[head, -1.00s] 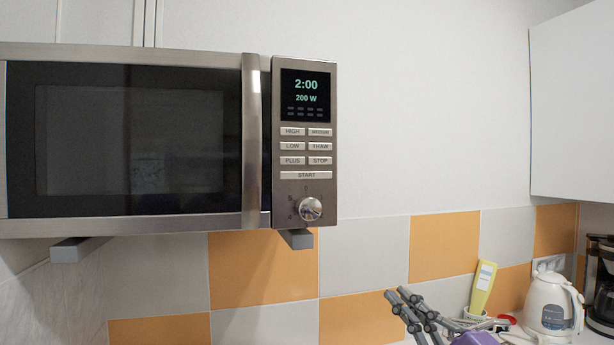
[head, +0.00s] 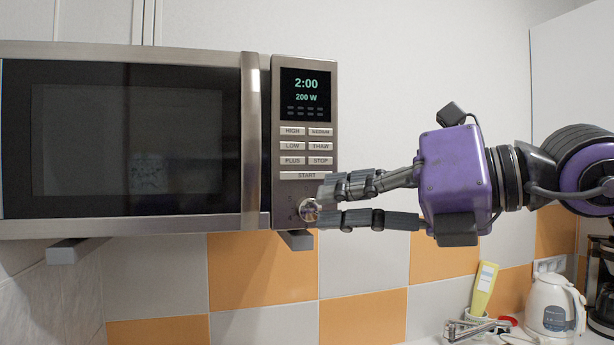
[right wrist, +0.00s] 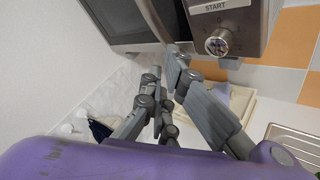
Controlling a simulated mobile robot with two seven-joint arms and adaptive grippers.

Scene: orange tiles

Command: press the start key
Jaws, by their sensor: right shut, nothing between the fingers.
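The microwave's start key (head: 306,175) is a wide pale bar at the bottom of the key block, below PLUS and STOP. It also shows at the top of the right wrist view (right wrist: 215,7). The display (head: 306,95) reads 2:00 and 200 W. The round metal knob (head: 309,211) sits below the start key. My right gripper (head: 325,204) is shut and empty, its fingertips pointing left near the knob, just below the start key. The head view does not settle whether they touch the panel; the right wrist view shows them apart from the knob. My left gripper is out of view.
The microwave (head: 258,150) has a tall door handle left of the panel and stands on grey brackets (head: 78,249) above the tiles. A white kettle (head: 548,308), a yellow device (head: 485,288) and a coffee maker (head: 603,290) stand at lower right. A white cabinet (head: 570,80) hangs at right.

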